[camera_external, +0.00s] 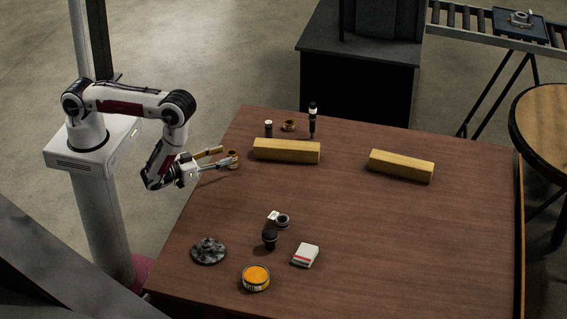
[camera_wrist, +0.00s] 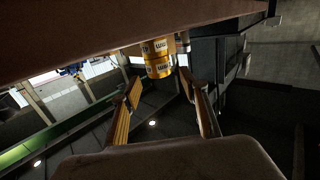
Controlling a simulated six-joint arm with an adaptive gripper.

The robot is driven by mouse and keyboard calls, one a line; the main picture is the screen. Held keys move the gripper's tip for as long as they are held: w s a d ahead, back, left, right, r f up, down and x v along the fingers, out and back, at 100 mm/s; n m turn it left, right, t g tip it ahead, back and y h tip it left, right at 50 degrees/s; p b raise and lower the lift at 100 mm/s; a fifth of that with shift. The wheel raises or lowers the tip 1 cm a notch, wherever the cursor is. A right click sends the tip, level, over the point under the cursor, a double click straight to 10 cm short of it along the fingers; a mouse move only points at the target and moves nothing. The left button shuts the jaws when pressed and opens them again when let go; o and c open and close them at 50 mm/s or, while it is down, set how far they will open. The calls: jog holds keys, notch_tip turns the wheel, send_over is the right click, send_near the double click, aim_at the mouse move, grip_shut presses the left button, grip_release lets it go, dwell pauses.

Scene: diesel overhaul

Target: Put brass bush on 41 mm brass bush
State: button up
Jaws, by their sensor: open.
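Two brass bushes stand one against the other at the table's left edge. In the wrist view, where the table is at the top of the picture, one bush (camera_wrist: 160,68) lies lower in the picture and the other (camera_wrist: 156,48) sits between it and the table, in line with it. They look stacked. Both carry printed labels, too small to read. The stack also shows in the external view (camera_external: 233,165), partly behind a finger. My gripper (camera_wrist: 161,82) is open, its fingers either side of the outer bush, with gaps visible. It also shows in the external view (camera_external: 226,158).
Another brass-coloured ring (camera_external: 289,125) stands at the back by a small dark bottle (camera_external: 268,128) and a tall dark one (camera_external: 312,118). Two yellow wooden blocks (camera_external: 286,150) (camera_external: 401,165) lie nearby. An orange tin (camera_external: 256,278) stands in front. The table's right half is largely clear.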

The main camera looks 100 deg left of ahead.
jog(key=shift+v, duration=3.65)
jog(key=shift+w, duration=0.1)
